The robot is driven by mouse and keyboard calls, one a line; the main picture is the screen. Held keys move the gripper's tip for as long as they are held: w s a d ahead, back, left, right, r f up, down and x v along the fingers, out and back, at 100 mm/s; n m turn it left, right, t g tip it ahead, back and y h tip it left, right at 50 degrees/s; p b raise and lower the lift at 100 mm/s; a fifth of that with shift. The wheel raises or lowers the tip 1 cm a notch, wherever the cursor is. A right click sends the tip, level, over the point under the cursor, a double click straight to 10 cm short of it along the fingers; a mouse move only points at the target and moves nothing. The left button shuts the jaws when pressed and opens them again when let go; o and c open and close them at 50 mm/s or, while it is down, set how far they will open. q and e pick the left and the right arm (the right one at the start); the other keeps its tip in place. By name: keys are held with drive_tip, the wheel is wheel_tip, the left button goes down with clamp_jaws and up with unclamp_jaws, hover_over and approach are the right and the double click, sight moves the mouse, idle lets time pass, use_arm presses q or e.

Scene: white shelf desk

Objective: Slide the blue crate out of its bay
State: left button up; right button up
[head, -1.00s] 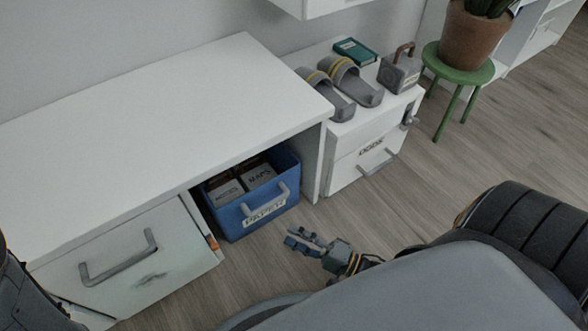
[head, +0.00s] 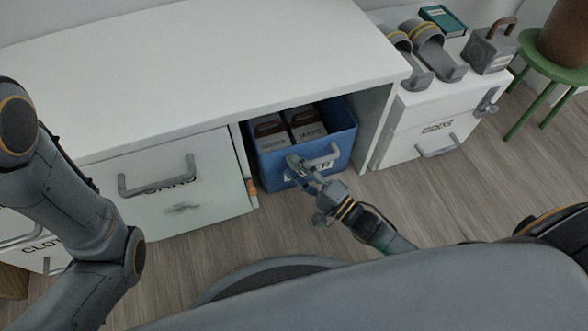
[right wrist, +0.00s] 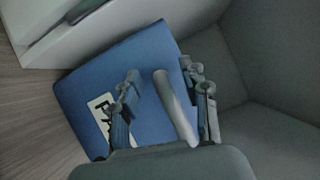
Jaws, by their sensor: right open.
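The blue crate (head: 270,166) sits in the open bay under the white desk, with grey boxes inside (head: 309,131). Its front has a light grey handle (head: 327,159) and a white label, partly hidden by my right gripper. My right gripper (head: 300,168) is at the crate's front, by the handle. In the right wrist view, the open fingers (right wrist: 164,80) stand on either side of the handle (right wrist: 176,108), in front of the blue front face (right wrist: 85,85). I cannot tell whether either finger touches the handle. My left arm shows at the left, but its gripper is out of view.
A white drawer front (head: 200,205) with a grey handle is left of the bay. The desk's side panel (head: 372,120) bounds it on the right. A white cabinet (head: 425,125) carries sandals. The floor (head: 460,205) at the right is clear.

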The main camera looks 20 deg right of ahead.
drive_tip(key=shift+w+a+r, duration=0.1)
drive_tip(key=shift+w+a, duration=0.2)
drive_tip(key=shift+w, duration=0.2)
clamp_jaws()
